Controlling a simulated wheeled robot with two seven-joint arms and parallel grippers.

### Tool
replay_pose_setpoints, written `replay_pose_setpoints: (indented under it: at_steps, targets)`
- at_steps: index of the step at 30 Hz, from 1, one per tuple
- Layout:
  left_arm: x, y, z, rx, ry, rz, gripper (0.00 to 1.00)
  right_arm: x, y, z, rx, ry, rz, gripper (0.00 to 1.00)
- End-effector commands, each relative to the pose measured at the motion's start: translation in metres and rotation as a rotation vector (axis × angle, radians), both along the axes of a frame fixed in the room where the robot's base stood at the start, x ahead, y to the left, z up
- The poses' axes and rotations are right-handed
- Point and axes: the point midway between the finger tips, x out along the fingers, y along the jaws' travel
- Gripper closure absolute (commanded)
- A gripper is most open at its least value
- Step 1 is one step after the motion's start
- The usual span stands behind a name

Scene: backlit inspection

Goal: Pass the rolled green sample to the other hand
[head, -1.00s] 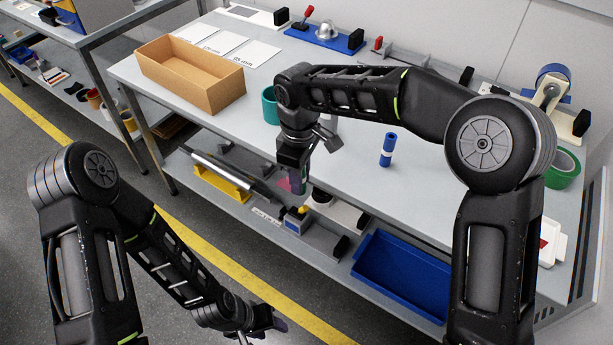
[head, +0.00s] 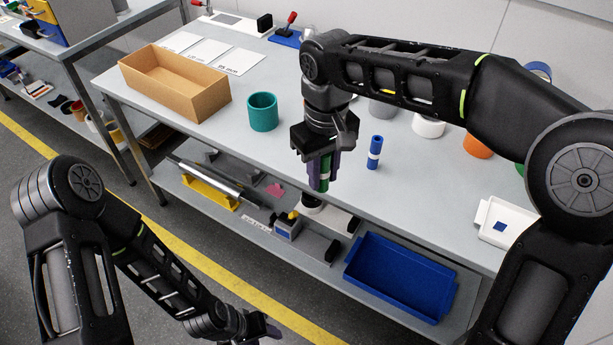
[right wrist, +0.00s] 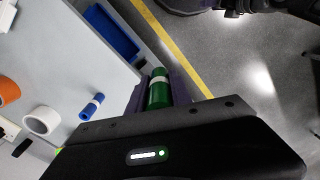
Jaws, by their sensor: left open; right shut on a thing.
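The rolled green sample (head: 325,177) is held upright between the purple fingers of my right gripper (head: 324,172), in front of the table's near edge. In the right wrist view the green roll (right wrist: 158,89), with a pale band, sits between the fingers. My right gripper is shut on it. My left gripper (head: 264,329) is low at the bottom edge of the head view, open and apart from the sample. Its fingertips are partly cut off.
A blue roll (head: 375,152) stands on the grey table (head: 420,185), right of my right gripper. A teal cup (head: 262,112) and a cardboard box (head: 205,103) are to the left. A blue tray (head: 400,280) is on the lower shelf. Open floor lies left.

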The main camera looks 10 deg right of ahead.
Motion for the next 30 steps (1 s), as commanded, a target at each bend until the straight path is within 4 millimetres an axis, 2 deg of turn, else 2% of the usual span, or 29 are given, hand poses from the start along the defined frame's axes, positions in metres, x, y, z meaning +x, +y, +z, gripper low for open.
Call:
replay_pose_setpoints:
  at_steps: [4, 17, 23, 30]
  targets:
    - [0.0, 0.0, 0.0, 0.0, 0.0, 0.0, 0.53, -0.004, -0.005, 0.007, 0.001, 0.001, -0.049, 1.0]
    - [0.0, 0.0, 0.0, 0.0, 0.0, 0.0, 0.53, 0.0, 0.0, 0.006, 0.0, 0.002, -0.068, 1.0]
    - [0.0, 0.0, 0.0, 0.0, 0.0, 0.0, 0.53, 0.022, 0.024, 0.006, 0.001, 0.001, -0.167, 1.0]
    - [0.0, 0.0, 0.0, 0.0, 0.0, 0.0, 0.53, 0.058, 0.064, 0.005, 0.0, 0.001, -0.348, 1.0]
